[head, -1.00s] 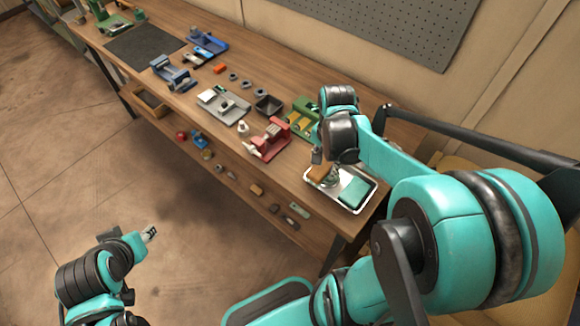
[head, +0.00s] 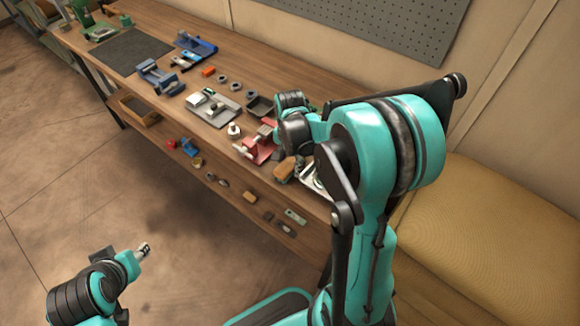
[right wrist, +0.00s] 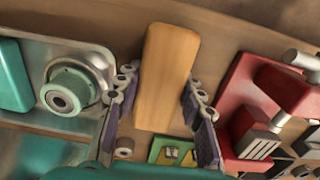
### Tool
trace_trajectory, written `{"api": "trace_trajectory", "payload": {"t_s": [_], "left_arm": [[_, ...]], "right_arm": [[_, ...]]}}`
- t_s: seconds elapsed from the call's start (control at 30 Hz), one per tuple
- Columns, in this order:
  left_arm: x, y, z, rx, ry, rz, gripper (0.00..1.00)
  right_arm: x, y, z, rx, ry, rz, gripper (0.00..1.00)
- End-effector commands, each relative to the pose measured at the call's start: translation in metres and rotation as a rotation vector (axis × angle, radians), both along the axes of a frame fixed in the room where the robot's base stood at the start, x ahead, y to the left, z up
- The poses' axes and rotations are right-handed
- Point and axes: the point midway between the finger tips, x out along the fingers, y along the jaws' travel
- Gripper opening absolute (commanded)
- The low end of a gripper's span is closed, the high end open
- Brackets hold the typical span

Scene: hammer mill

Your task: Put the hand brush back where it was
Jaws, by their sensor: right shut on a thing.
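The hand brush shows as a tan wooden block (right wrist: 167,75) in the right wrist view. It sits between the fingers of my right gripper (right wrist: 160,104), which is shut on it. In the head view the brush (head: 285,170) hangs near the table's front edge, between the red vise-like fixture (head: 258,147) and the metal tray (head: 311,181). My arm hides most of the tray there. Any bristles are hidden. My left gripper (head: 144,250) is low at the left, away from the table; its jaws are too small to read.
In the right wrist view the tray (right wrist: 103,62) holds a teal block (right wrist: 12,75) and a round green part (right wrist: 68,91). The red fixture (right wrist: 245,100) is on the other side. Several fixtures crowd the wooden table (head: 205,45). A shelf with small parts runs below.

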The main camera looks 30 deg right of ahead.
Motion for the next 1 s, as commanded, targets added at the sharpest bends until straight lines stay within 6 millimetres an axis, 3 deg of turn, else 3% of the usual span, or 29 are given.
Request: {"api": "trace_trajectory", "payload": {"t_s": [0.33, 0.37, 0.77, 1.0], "left_arm": [[0.0, 0.0, -0.003, 0.0, 0.0, 0.0, 0.4], [0.0, 0.0, -0.002, 0.0, 0.0, 0.0, 0.4], [0.0, 0.0, 0.004, 0.0, 0.0, 0.0, 0.4], [0.0, 0.0, 0.023, 0.0, 0.0, 0.0, 0.4]], "right_arm": [[0.0, 0.0, -0.003, 0.0, 0.0, 0.0, 0.0], [0.0, 0.0, -0.002, 0.0, 0.0, 0.0, 0.46], [0.0, 0.0, 0.005, 0.0, 0.0, 0.0, 0.47], [0.0, 0.0, 0.053, 0.0, 0.0, 0.0, 0.47]]}}
